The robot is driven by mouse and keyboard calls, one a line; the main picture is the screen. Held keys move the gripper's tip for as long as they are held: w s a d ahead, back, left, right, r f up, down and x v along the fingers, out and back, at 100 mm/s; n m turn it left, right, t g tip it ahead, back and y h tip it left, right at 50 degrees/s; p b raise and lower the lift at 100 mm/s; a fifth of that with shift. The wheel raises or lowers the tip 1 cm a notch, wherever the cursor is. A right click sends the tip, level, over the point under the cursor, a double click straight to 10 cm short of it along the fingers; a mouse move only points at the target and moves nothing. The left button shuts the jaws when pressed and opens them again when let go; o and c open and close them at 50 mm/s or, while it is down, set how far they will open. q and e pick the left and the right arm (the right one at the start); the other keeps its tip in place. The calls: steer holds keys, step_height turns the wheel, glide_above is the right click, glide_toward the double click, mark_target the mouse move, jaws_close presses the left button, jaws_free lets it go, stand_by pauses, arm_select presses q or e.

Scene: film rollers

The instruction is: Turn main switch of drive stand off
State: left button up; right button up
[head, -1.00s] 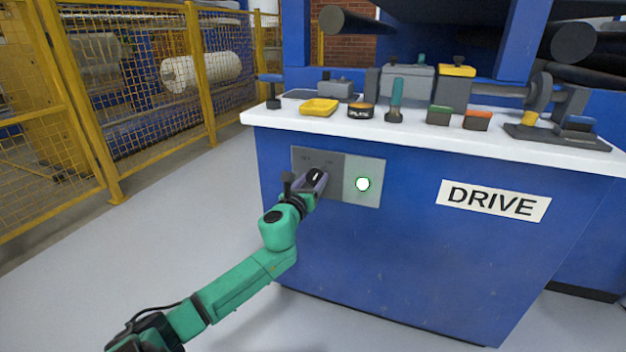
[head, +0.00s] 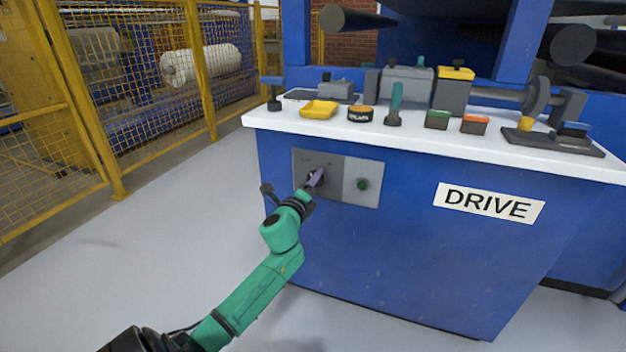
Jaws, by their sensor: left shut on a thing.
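The blue drive stand (head: 400,240) carries a white DRIVE label (head: 489,203). On its front is a grey switch panel (head: 345,189). The black main switch (head: 311,175) sits on the left part of the panel, mostly hidden by my left gripper (head: 315,178). The gripper is shut on the switch knob, and its wrist is rolled. My right gripper is not in view.
The white top (head: 420,132) of the stand holds a yellow tray (head: 319,109), a tape roll (head: 360,113), a green-handled tool (head: 395,103) and several small blocks. A yellow mesh fence (head: 150,85) stands at the left. The grey floor in front is clear.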

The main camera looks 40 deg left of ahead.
arm_select(q)
steer(key=shift+f+n+p, duration=0.15)
steer(key=shift+n+p, duration=0.15)
steer(key=shift+n, duration=0.8)
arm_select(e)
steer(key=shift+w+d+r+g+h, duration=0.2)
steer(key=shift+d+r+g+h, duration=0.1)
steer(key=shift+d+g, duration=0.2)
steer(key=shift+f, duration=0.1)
arm_select(q)
steer(key=o, duration=1.4)
steer(key=p+v, duration=0.2)
steer(key=v, duration=1.2)
steer(key=shift+s+d, duration=0.15)
steer(key=shift+s, duration=0.15)
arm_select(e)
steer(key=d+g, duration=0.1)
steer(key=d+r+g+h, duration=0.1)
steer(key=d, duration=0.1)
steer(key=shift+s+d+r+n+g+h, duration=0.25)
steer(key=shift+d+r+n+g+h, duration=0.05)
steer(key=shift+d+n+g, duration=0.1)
